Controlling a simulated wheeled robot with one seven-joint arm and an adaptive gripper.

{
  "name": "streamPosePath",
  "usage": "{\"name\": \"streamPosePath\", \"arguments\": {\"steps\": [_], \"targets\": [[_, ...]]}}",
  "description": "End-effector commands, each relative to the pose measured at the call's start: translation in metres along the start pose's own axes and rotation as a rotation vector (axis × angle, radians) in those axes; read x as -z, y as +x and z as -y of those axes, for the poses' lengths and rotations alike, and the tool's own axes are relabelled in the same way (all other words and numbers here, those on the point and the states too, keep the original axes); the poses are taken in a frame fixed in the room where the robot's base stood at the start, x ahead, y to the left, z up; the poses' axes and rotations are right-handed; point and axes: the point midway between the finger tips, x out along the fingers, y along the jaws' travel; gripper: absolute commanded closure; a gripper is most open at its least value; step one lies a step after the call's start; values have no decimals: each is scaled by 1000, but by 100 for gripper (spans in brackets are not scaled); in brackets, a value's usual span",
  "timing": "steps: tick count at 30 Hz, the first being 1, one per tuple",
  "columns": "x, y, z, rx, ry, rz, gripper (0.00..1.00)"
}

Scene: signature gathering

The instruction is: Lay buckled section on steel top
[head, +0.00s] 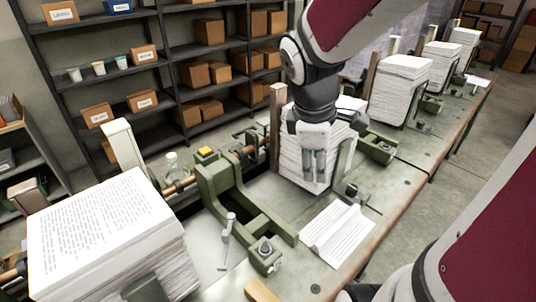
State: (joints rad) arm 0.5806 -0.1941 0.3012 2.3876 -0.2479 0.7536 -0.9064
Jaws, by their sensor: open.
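A white printed section (345,236) lies near the front edge of the long bench, with a raised, curled fold along its left side. It looks like the buckled section. It rests on the grey-green steel top (388,190), with bare surface beside it. My gripper (314,176) points down in front of a tall paper stack (288,160), above and behind the section. Its fingers look close together but open, with nothing seen between them. It is apart from the section; whether it touches the stack I cannot tell.
A green press frame (225,190) stands left of the section, with a small metal handle (228,225) in front. A large printed stack (100,235) fills the left front. More stacks (398,85) line the bench behind. Shelves with boxes (205,73) stand at the back.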

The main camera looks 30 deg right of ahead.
Motion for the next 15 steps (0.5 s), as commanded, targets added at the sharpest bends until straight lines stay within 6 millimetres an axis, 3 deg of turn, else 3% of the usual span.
{"name": "streamPosePath", "arguments": {"steps": [1, 6, 9, 15], "targets": [[8, -21, 10, -35, 84, -34, 59], [23, -74, 49, -57, 426, -195, 59], [28, -98, 72, -20, 595, -299, 59], [30, -123, 103, 82, 800, -426, 59]]}}
